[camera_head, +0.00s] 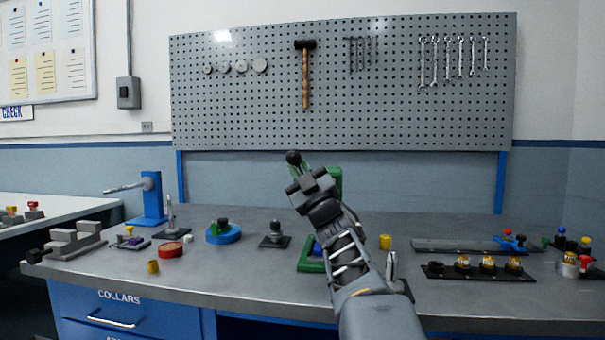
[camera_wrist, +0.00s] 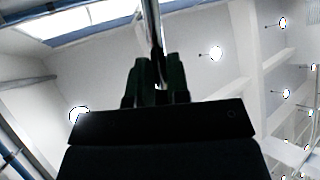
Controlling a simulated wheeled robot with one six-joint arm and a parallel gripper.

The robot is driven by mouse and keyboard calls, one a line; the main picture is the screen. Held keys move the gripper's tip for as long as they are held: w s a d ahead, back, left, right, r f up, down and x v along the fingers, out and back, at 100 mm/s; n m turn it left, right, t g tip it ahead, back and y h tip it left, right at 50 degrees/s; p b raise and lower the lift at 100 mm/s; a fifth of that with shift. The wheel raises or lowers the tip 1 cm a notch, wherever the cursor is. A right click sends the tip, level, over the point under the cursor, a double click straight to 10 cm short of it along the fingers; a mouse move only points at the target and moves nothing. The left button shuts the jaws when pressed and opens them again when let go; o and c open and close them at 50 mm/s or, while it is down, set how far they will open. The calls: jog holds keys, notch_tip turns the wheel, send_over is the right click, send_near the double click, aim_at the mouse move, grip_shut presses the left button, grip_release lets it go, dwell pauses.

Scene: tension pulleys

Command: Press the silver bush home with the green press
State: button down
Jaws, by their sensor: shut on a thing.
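The green press (camera_head: 336,182) stands on the bench, mostly behind my arm. Its green base (camera_head: 306,264) shows left of my arm, with a blue part (camera_head: 316,247) on it. My gripper (camera_head: 299,172) is raised at the press's upper left, shut on the press lever, whose black ball knob (camera_head: 293,157) sticks out past the fingers. In the wrist view the metal lever rod (camera_wrist: 153,30) runs up from between the fingers of my gripper (camera_wrist: 160,82). I cannot make out the silver bush in the press; my arm covers that area.
Left on the bench (camera_head: 215,275) are a blue arbor stand (camera_head: 152,200), a red ring (camera_head: 171,250), a blue disc fixture (camera_head: 223,233) and a yellow bush (camera_head: 153,266). Another yellow bush (camera_head: 385,242) is right of the press. A black rack (camera_head: 475,272) holds several pieces further right.

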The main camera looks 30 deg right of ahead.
jog(key=shift+w+a+f, duration=0.15)
jog(key=shift+w+f, duration=0.15)
jog(key=shift+f, duration=0.3)
jog(key=c, duration=1.1)
grip_release()
jog(key=shift+a, duration=0.2)
jog(key=shift+d+r, duration=0.1)
jog(key=v, duration=1.3)
jog(key=shift+s+d+b, duration=0.1)
jog(key=shift+s+b, duration=0.3)
jog(key=shift+s, duration=0.05)
jog(key=shift+c, duration=0.3)
